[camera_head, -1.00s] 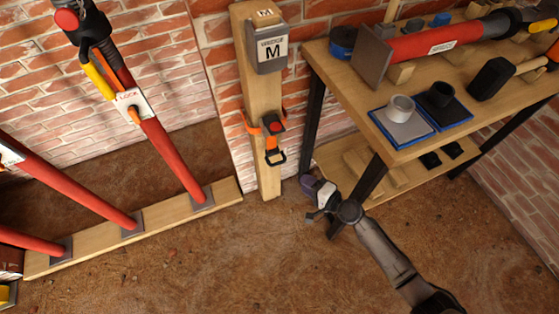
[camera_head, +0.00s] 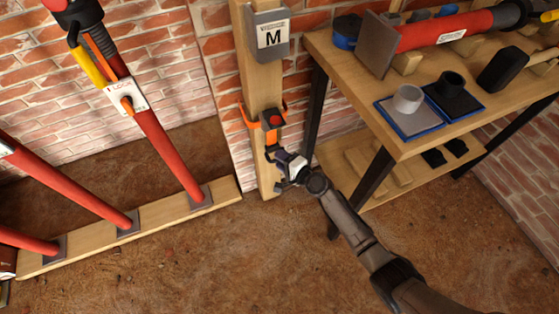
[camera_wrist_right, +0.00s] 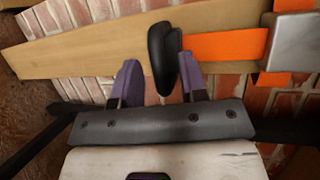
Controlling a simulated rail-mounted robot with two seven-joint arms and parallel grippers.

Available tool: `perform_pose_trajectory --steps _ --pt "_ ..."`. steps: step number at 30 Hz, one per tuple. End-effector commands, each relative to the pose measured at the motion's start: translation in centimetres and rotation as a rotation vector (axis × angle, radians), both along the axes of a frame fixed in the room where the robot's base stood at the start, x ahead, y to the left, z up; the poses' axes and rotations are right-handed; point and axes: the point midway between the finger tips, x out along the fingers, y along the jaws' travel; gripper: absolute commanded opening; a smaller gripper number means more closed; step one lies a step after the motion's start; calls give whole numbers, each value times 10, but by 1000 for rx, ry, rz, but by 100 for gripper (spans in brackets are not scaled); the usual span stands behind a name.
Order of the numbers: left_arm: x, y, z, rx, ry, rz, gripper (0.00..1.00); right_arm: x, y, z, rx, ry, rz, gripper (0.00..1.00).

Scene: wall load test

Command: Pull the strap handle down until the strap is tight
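An orange strap (camera_head: 271,138) goes around a wooden post (camera_head: 264,92) and hangs from a dark buckle with a red button (camera_head: 271,119). In the head view, the black strap handle at its lower end is largely hidden by my right gripper (camera_head: 281,166). In the right wrist view, the black handle (camera_wrist_right: 160,58) on the orange strap (camera_wrist_right: 225,45) lies between the two purple fingers of my right gripper (camera_wrist_right: 160,75). The fingers stand apart, with the handle close to the right one; contact is unclear. My left gripper is not in view.
A wooden workbench (camera_head: 385,120) with a red shore, pads and blocks stands right of the post. Red shores (camera_head: 170,155) rest on a floor beam (camera_head: 90,245) at left. The front floor is open.

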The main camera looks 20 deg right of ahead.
Motion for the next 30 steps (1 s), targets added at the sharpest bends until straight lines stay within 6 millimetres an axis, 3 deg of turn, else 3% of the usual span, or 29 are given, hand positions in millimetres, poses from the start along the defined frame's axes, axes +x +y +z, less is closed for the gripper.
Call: perform_pose_trajectory --steps 15,27,30 --pt "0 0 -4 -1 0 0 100 9 5 -1 -1 0 0 38" --pt "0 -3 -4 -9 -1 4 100 9 5 -2 -1 0 0 0" --pt "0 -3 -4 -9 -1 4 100 9 5 -2 -1 1 1 0"
